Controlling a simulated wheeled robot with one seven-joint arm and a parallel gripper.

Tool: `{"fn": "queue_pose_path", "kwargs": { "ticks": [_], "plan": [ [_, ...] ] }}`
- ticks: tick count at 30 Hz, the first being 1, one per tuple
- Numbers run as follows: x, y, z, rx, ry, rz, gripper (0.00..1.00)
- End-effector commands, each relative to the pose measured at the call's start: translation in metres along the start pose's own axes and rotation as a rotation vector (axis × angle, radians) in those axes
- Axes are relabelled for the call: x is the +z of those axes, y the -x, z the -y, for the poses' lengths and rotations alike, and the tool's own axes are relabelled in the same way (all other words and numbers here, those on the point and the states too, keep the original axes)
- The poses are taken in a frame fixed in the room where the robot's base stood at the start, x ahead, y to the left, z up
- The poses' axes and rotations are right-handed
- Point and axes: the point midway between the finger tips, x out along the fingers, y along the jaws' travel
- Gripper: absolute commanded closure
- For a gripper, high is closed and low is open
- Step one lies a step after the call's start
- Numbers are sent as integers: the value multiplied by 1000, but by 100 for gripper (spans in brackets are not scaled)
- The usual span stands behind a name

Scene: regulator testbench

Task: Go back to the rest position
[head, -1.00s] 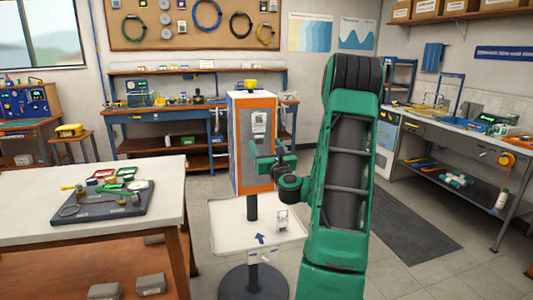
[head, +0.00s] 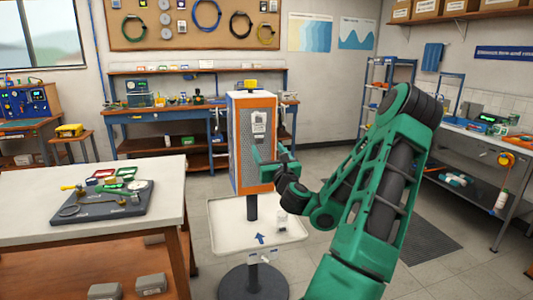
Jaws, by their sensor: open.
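My gripper (head: 268,163) is at the end of my green arm, in front of the right part of the orange and grey testbench panel (head: 240,148). It is open, and I see nothing between its fingers. It is small in the picture, so I cannot tell whether a finger touches the panel. A small pale part (head: 259,122) is on the panel's face above the gripper. My arm rises from the bottom right to a bent elbow at the right and reaches back left to the panel.
A white tray (head: 225,213) on a round-based stand is below the panel, with a small clear item (head: 282,220) at its right. A white-topped table (head: 40,221) at left holds a dark tool board (head: 105,207). Floor is open around the mat (head: 432,243).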

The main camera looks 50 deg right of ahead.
Motion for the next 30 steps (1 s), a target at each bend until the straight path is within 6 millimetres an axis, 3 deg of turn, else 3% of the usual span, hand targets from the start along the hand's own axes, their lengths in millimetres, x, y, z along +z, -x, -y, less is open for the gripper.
{"fn": "queue_pose_path", "kwargs": {
  "ticks": [12,16,19,23,27,30],
  "plan": [
    [3,3,1,-1,1,6,32],
    [4,2,-14,39,47,7,32],
    [2,3,-52,142,172,11,32],
    [-10,15,-130,372,444,28,32],
    [-39,50,-210,666,790,59,32],
    [-66,84,-248,877,1034,84,32]
  ]
}}
